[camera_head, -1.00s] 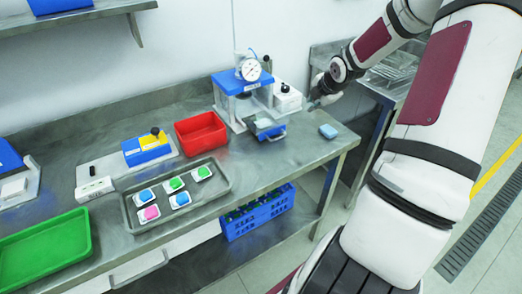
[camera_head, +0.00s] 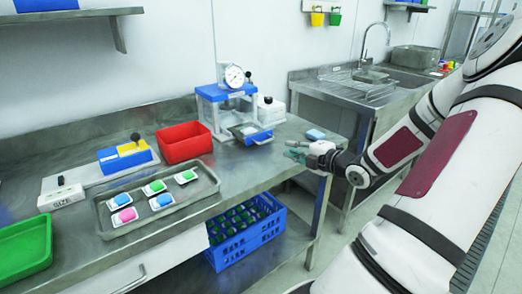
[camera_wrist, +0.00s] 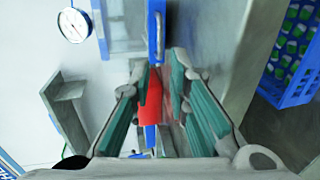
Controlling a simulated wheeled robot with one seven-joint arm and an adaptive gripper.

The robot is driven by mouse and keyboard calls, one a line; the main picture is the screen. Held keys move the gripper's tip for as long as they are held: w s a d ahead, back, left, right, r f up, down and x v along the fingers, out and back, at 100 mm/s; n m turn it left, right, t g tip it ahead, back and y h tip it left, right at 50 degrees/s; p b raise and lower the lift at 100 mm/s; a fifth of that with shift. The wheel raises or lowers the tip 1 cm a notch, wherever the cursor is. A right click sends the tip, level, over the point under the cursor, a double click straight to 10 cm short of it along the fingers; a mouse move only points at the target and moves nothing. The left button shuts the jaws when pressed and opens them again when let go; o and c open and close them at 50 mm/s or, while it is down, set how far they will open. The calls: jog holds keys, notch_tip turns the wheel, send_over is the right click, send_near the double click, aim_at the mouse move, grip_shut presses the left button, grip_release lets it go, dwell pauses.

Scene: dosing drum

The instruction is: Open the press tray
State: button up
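The press (camera_head: 226,94) stands on the steel bench, with a blue top, a round dial gauge and clear sides. Its press tray (camera_head: 257,137) is low at the front, with a blue front and a small handle. In the wrist view the tray's blue front (camera_wrist: 155,12) and pale handle lie just beyond my fingertips. My gripper (camera_head: 294,150) is at the bench's front edge, to the right of the tray and apart from it. In the wrist view my gripper (camera_wrist: 158,70) is open, its green-padded fingers apart with nothing between them.
A red bin (camera_head: 184,142) stands left of the press, and a steel tray (camera_head: 205,190) with several coloured pieces lies in front. A blue crate (camera_head: 245,243) sits on the lower shelf.

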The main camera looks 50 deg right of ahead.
aim_at(267, 141)
jog(key=b+x, duration=0.2)
jog(key=x, duration=1.1)
jog(key=shift+w+f+b, duration=0.15)
jog(key=shift+w+b, duration=0.1)
jog(key=shift+b, duration=0.15)
grip_shut()
